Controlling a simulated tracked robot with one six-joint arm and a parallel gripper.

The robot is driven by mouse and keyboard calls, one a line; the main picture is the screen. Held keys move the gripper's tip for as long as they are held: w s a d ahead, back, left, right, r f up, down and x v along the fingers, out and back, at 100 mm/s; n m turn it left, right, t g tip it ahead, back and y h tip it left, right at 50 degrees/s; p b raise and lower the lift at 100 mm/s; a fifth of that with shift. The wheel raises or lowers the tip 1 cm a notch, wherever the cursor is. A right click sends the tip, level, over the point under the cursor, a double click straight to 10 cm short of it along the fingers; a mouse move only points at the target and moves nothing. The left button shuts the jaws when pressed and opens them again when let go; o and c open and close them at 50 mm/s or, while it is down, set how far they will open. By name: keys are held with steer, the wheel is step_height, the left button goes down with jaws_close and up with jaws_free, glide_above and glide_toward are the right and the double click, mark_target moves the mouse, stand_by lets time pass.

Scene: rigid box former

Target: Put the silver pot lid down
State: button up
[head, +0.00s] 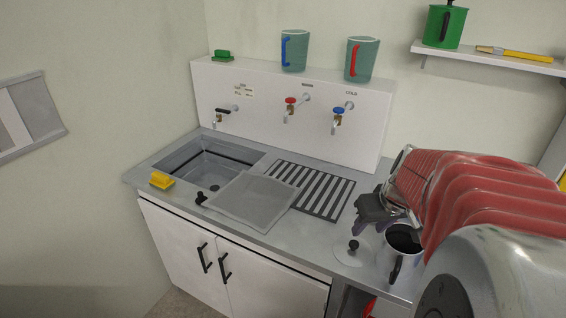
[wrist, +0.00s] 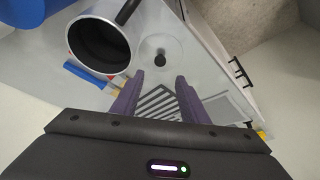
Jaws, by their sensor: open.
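The silver pot lid (head: 343,257) lies flat on the grey counter, its black knob up, just left of the silver pot (head: 404,236). The pot is open at the top and has a black handle. In the wrist view the lid (wrist: 152,47) is beside the pot (wrist: 126,57), beyond my fingertips. My gripper (head: 368,230) is above the counter, near the lid. In the wrist view my gripper (wrist: 160,79) has its two purple fingers apart with nothing between them, pointing toward the knob.
A sink (head: 205,160) with a grey board (head: 250,200) and a striped drain area (head: 318,190) is to the left. A yellow item (head: 161,181) sits at the front edge. Taps line the white back panel (head: 260,105), with two cups on top.

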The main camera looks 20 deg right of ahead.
steer(key=s+a+r+n, duration=0.1)
steer(key=s+a+r, duration=0.1)
steer(key=a, duration=1.1)
steer(key=s+a+r+n+t+y, duration=0.1)
steer(key=s+a+r+n, duration=0.1)
steer(key=a, duration=1.1)
steer(key=shift+v, duration=1.2)
steer(key=shift+c, duration=1.1)
steer(key=shift+d, duration=0.15)
